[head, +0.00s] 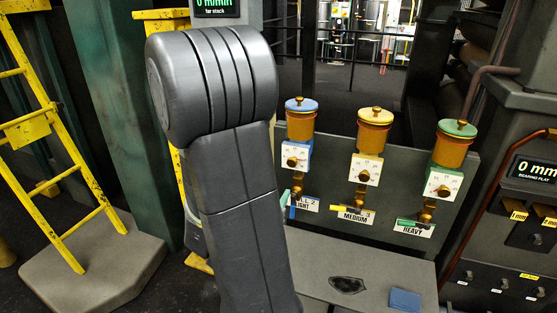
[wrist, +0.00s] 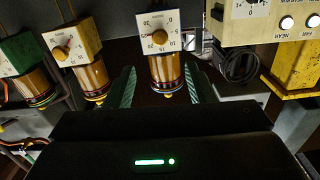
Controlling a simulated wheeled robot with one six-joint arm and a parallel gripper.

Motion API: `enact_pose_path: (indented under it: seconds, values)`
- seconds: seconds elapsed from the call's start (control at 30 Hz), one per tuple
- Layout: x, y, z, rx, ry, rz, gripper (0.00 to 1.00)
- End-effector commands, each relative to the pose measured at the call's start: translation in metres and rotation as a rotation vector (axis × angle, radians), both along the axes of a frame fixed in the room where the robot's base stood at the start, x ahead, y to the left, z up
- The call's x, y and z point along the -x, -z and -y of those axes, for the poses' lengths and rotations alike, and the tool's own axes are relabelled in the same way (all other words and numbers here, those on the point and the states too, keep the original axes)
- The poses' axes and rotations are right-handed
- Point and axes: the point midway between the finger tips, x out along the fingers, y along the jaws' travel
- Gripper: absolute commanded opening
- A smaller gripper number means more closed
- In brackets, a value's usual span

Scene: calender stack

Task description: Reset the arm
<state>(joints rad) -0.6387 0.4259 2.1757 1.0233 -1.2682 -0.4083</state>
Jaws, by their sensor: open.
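Three amber lubricators stand in a row on a grey panel in the head view: one with a blue cap (head: 301,122) over the "LIGHT" label, one with a yellow cap (head: 374,130) over "MEDIUM", one with a green cap (head: 454,146) over "HEAVY". My gripper (wrist: 161,84) shows in the wrist view, its two fingers spread apart with nothing held. An amber cup with a white dial (wrist: 160,40) appears between the fingers; I cannot tell how far beyond them it is. My arm's links fill the middle of the head view and my gripper is hidden there.
A yellow ladder (head: 43,140) stands at left on a grey base. A grey ledge (head: 310,277) with a blue block (head: 405,299) lies below the lubricators. A control box (head: 528,205) stands at right. A cream button box (wrist: 264,22) shows in the wrist view.

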Motion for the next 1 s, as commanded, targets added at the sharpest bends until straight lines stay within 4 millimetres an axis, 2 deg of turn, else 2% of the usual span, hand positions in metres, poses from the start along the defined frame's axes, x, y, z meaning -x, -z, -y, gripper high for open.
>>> enact_pose_path:
  seconds: [0.27,0.7,0.83,1.0]
  values:
    - [-0.033,-0.001,0.012,0.002,0.005,-0.001,0.5]
    - [-0.107,-0.001,0.036,0.001,0.002,-0.001,0.5]
    - [-0.121,-0.001,0.04,0.001,0.001,0.0,0.5]
    - [-0.128,-0.001,0.042,0.002,0.0,-0.002,0.5]
